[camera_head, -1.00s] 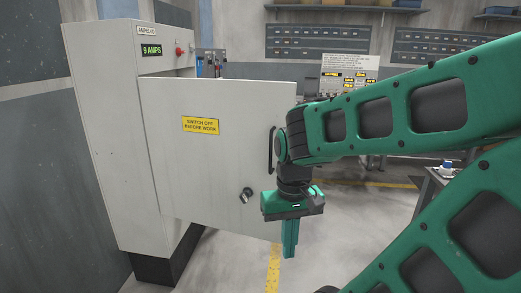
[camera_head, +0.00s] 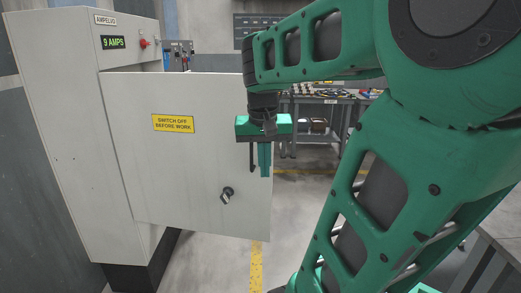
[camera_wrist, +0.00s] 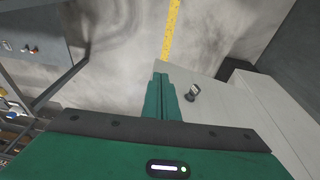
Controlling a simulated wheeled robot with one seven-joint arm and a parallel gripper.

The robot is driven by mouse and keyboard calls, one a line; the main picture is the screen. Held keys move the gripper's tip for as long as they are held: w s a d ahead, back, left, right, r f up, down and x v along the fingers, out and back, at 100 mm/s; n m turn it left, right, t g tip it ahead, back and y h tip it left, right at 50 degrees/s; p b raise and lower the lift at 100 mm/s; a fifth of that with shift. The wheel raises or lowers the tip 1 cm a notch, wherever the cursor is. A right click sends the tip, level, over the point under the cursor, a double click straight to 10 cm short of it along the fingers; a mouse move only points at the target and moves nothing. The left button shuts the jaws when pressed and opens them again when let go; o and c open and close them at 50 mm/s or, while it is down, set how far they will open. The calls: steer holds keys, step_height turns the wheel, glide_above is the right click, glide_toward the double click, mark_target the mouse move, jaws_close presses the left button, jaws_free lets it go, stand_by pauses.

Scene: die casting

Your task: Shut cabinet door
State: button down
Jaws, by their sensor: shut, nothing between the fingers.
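The cabinet (camera_head: 60,140) is pale grey and stands at the left of the head view. Its door (camera_head: 180,165) is open, swung out to the right, with a yellow warning label (camera_head: 173,123) and a dark turning latch (camera_head: 227,195). My gripper (camera_head: 264,172) is shut and empty, pointing down near the door's free edge; whether it touches the door I cannot tell. In the wrist view the green fingers (camera_wrist: 161,95) show closed, with the latch (camera_wrist: 192,92) just to their right.
A workbench (camera_head: 320,100) with small parts stands behind, right of the door. A table edge (camera_head: 490,255) shows at the lower right. The concrete floor (camera_head: 220,265) has a yellow line (camera_head: 256,262) and is clear below the door.

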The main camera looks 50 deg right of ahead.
steer(key=w+d+r+m+h, duration=0.1)
steer(key=w+d+r+m, duration=0.1)
steer(key=w+d+r, duration=0.45)
steer(key=w+d+f, duration=0.3)
steer(key=d+f, duration=0.3)
steer(key=f, duration=0.2)
steer(key=shift+w+f+t, duration=0.15)
steer(key=shift+w+t, duration=0.2)
steer(key=shift+t, duration=0.05)
